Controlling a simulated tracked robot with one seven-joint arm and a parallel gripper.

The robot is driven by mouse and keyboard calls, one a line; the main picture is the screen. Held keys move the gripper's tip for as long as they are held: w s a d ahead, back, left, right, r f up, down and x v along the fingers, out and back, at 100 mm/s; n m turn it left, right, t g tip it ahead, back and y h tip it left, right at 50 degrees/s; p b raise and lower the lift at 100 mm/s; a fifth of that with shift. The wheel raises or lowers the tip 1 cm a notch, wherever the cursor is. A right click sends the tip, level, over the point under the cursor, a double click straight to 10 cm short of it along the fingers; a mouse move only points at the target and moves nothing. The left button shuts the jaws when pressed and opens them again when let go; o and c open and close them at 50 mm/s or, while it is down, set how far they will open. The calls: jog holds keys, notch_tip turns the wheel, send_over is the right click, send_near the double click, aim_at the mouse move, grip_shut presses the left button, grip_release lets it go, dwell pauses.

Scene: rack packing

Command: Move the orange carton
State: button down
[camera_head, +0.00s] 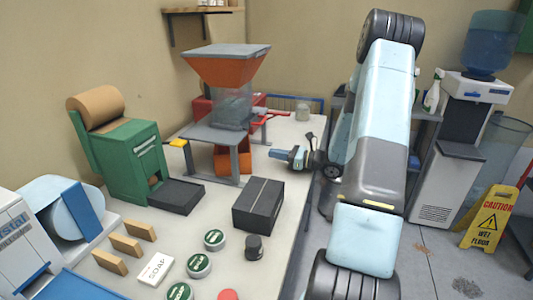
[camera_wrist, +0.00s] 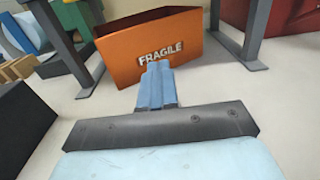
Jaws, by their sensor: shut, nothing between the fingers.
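The orange carton (camera_wrist: 125,55) is an open-topped box with a FRAGILE label on the side facing my gripper in the wrist view. In the head view the carton (camera_head: 236,162) stands on the table under the grey hopper stand, partly hidden by its legs. My gripper (camera_wrist: 157,66) is shut and empty, its blue fingers pointing at the carton's labelled side. In the head view my gripper (camera_head: 274,153) is low over the table, just right of the stand and apart from the carton. The wrist view does not clearly show whether the fingertips touch the carton.
The stand (camera_head: 213,133) carries an orange hopper (camera_head: 227,69), with legs close around the carton. A black box (camera_head: 259,204) lies in front. A green dispenser (camera_head: 131,160) with a black tray (camera_head: 175,195) is left. Tins, soap and wooden blocks fill the near table.

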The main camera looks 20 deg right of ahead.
jog(key=v, duration=0.7)
jog(key=c, duration=1.8)
grip_release()
jog(key=shift+c, duration=0.2)
jog(key=shift+o, duration=0.7)
jog(key=shift+r, duration=0.1)
jog(key=shift+o, duration=0.8)
jog(key=shift+s+a+r, duration=0.1)
jog(key=shift+a+r, duration=0.1)
jog(key=shift+a, duration=0.1)
jog(key=shift+o, duration=1.4)
jog(key=s+a+r+n+g, duration=0.3)
jog(key=a+r+n+g, duration=0.3)
jog(key=a, duration=0.3)
jog(key=shift+s+a+r+n, duration=0.2)
jog(key=shift+s+r+n, duration=0.15)
jog(key=shift+n, duration=0.25)
jog(key=s+a+r+n+g+h, duration=0.4)
jog(key=s+a+r+n+g, duration=0.1)
jog(key=s+a+n, duration=0.25)
jog(key=s+r+n+t+h, duration=0.4)
jog(key=s+r+n+h, duration=0.5)
jog(key=s, duration=0.7)
jog(key=shift+s+a+r+n+t+h, duration=0.35)
jog(key=shift+a+r+n+t, duration=0.1)
jog(key=shift+r+n, duration=0.95)
